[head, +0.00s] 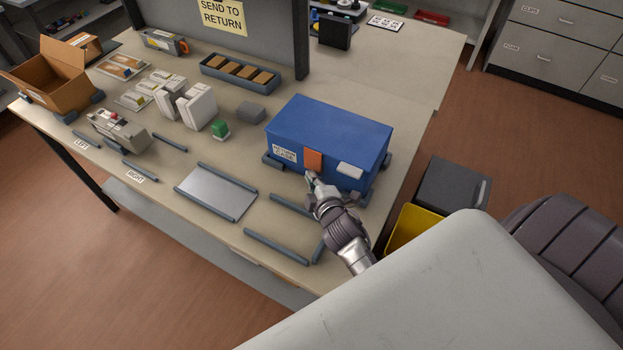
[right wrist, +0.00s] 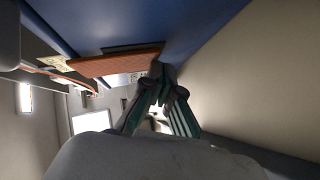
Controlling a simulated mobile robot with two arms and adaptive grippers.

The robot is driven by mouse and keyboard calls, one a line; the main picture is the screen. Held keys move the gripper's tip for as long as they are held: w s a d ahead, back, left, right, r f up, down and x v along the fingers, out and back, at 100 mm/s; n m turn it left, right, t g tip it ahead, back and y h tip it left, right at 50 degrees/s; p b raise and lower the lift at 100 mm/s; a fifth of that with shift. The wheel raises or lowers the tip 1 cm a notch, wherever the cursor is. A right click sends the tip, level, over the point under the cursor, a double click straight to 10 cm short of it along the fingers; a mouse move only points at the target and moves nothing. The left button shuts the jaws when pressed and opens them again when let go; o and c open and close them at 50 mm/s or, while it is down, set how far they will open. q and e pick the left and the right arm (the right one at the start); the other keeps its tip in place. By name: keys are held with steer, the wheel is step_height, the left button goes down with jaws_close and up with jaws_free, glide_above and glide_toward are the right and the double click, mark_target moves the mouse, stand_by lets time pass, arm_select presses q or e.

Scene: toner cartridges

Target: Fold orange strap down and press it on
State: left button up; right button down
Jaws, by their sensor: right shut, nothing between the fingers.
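A blue case (head: 335,135) sits closed on the right part of the table. The orange strap (head: 313,160) hangs over the top edge of its front face. In the right wrist view the orange strap (right wrist: 115,64) shows large, just beside the fingertips, with the blue case (right wrist: 190,22) behind it. My right gripper (head: 311,177) is shut and empty at the case front, right below the strap; its fingers (right wrist: 160,78) also show close together in the right wrist view. I cannot tell whether they touch the strap. My left gripper is not in view.
A white label (head: 284,153) is left of the strap and a white piece (head: 350,171) right of it. A grey plate (head: 216,190) between rails lies left of my arm. White cartons (head: 197,107), a green block (head: 220,129) and an open cardboard box (head: 52,80) stand further left.

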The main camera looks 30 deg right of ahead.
steer(key=shift+d, duration=0.1)
stand_by(0.3)
steer(key=v, duration=1.2)
steer(key=shift+f, duration=0.1)
